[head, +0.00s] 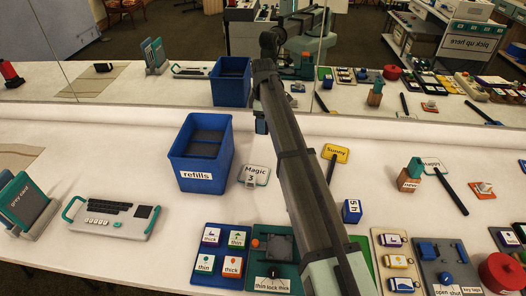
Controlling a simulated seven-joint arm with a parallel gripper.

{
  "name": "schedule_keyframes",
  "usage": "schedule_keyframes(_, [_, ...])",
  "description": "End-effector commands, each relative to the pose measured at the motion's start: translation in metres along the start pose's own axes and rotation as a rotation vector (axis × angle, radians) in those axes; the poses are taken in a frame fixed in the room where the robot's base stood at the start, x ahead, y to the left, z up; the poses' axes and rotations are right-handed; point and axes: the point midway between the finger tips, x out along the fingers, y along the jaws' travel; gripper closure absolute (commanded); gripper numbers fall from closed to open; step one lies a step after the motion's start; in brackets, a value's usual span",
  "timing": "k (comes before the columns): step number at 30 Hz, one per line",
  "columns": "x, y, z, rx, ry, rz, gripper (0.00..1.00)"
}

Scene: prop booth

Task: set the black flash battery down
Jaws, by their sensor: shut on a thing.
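I cannot make out the black flash battery; no thing in the head view is clearly it. A small black object (104,67) shows in the mirror on a tan mat, too small to identify. My arm runs from the bottom right up across the middle and bends at the top. My gripper's fingertips are hidden, so what they hold does not show. A small blue-grey part shows just left of the arm, above the table's back edge; I cannot tell if it belongs to the wrist.
Several trays line the front edge. The left middle is clear. A mirror rises behind.

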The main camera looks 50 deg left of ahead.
Motion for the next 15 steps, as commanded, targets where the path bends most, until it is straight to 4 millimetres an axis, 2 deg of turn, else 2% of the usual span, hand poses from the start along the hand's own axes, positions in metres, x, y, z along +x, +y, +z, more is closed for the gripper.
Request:
schedule_keyframes(8, [0.005,0.0,0.0,-0.093,0.001,0.002,0.82])
schedule_keyframes(15, [0.039,0.0,0.001,-0.094,0.0,0.001,0.82])
